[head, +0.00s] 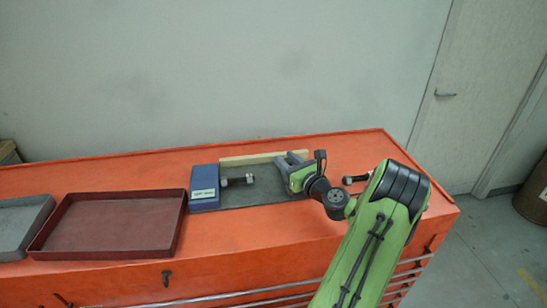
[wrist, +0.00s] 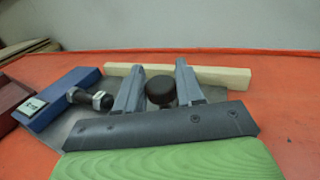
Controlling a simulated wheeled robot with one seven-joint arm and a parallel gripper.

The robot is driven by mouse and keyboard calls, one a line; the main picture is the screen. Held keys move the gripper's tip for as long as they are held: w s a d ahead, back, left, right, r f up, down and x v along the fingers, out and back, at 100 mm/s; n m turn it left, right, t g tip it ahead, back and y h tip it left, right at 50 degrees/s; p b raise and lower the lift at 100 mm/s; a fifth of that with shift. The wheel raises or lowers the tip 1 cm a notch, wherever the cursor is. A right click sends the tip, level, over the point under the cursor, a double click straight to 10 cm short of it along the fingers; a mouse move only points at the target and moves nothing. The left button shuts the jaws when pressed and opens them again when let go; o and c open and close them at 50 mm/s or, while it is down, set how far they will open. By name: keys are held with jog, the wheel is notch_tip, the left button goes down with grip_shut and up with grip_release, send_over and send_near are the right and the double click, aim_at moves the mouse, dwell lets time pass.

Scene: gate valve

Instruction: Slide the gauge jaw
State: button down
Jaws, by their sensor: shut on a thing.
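My gripper (head: 291,157) is over the right part of a dark grey plate (head: 240,196). In the wrist view its two fingers (wrist: 160,82) stand on either side of a dark round knob (wrist: 160,92), and it is shut on this knob. What lies under the knob is hidden by my gripper, so I cannot tell the jaw's full shape. A blue block (head: 205,190) with a white label stands at the plate's left end. A dark bolt with a metal nut (head: 249,179) points right from the block, with a gap between it and my gripper.
A pale wooden strip (head: 240,160) lies along the plate's far side. A dark red tray (head: 110,225) and a grey tray (head: 20,225) are to the left. Another bolt-like part (head: 348,180) lies right of my gripper. The orange bench top (head: 125,170) is clear behind the trays.

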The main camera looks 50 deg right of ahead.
jog(key=shift+s+d, duration=0.15)
jog(key=shift+d, duration=0.1)
jog(key=c, duration=0.8)
grip_release()
jog(key=v, duration=1.6)
jog(key=shift+a, duration=0.15)
